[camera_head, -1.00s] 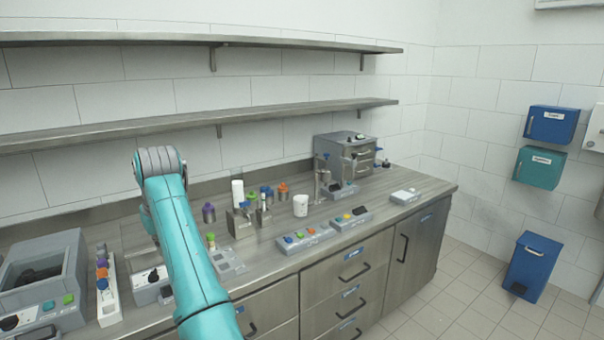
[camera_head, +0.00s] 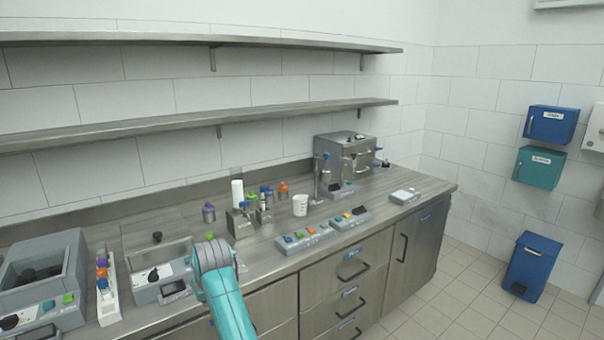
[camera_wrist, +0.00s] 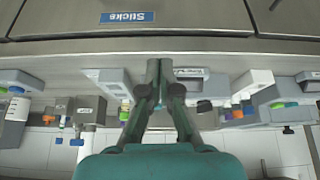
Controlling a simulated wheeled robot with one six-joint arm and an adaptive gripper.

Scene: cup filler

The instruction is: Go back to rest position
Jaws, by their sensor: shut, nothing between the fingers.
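My teal arm (camera_head: 226,300) rises from the bottom of the head view, its grey joint (camera_head: 212,256) in front of the counter's near edge. My gripper is hidden in the head view. In the wrist view my gripper (camera_wrist: 158,66) is shut and empty, its two dark fingers meeting in front of the counter front. The wrist view is upside down, with the drawer label "Sticks" (camera_wrist: 127,17) at its top. Nothing is held and the fingertips appear to touch nothing.
The counter (camera_head: 410,179) carries a white cup (camera_head: 300,205), button panels (camera_head: 303,239), a grey machine (camera_head: 345,151), a tube rack (camera_head: 108,290) and a grey box device (camera_head: 45,270). Shelves (camera_head: 200,122) run above. A blue bin (camera_head: 531,267) stands on the open tiled floor at right.

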